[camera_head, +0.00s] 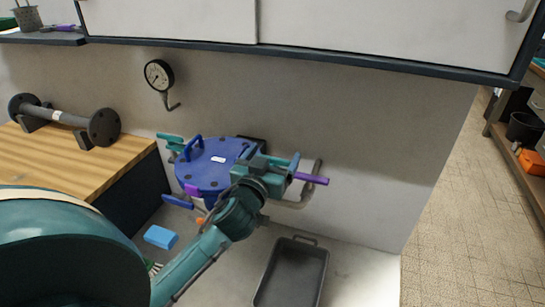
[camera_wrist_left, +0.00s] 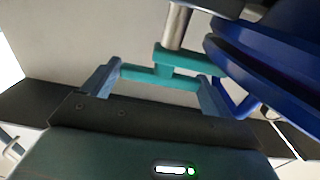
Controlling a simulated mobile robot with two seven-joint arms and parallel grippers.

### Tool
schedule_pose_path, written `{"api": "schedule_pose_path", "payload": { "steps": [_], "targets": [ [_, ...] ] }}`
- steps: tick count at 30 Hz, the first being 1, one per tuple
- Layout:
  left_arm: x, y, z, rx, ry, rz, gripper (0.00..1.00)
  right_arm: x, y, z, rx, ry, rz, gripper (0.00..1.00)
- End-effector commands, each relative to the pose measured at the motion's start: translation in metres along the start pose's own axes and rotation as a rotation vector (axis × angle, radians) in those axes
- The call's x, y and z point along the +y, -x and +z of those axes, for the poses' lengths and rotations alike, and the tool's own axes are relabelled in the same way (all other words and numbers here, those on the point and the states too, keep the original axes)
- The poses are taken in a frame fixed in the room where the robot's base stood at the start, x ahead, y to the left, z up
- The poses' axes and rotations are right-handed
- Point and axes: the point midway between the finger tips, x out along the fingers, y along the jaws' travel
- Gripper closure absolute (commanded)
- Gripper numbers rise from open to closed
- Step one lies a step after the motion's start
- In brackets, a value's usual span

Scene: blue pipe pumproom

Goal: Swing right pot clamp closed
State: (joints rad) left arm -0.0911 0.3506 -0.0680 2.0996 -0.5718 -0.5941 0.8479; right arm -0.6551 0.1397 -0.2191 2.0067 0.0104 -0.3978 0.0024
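The blue round pot lid (camera_head: 205,172) sits on the counter, with bolts and a blue handle (camera_head: 192,146). My left gripper (camera_head: 276,158) is at the right side of the lid and covers most of the right clamp. A purple bar (camera_head: 312,178) sticks out to the right past the gripper. In the left wrist view, a teal crossbar (camera_wrist_left: 160,75) on a steel rod (camera_wrist_left: 177,28) lies between the two spread fingers (camera_wrist_left: 158,86). Whether the fingers touch its ends I cannot tell. The blue lid edge (camera_wrist_left: 262,72) is just right of it. My right gripper is out of view.
A teal clamp part (camera_head: 170,139) is at the lid's left. A grey tray (camera_head: 291,275) and a blue sponge (camera_head: 160,237) lie in front. A gauge (camera_head: 158,75) hangs on the wall. A flanged pipe (camera_head: 66,118) rests on the wooden top at left.

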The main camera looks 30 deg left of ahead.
Motion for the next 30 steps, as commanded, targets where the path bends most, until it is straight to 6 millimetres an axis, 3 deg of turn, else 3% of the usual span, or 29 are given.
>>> {"api": "schedule_pose_path", "payload": {
  "steps": [8,21,30],
  "targets": [
    [0.001,0.015,0.003,-0.004,0.002,0.001,0.15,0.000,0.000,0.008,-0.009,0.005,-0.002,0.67],
    [-0.001,0.108,0.004,-0.004,0.002,-0.002,0.15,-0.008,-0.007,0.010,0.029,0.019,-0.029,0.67],
    [0.000,0.131,0.000,0.000,0.000,-0.001,0.15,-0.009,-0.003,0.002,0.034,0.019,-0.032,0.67]
  ]
}}
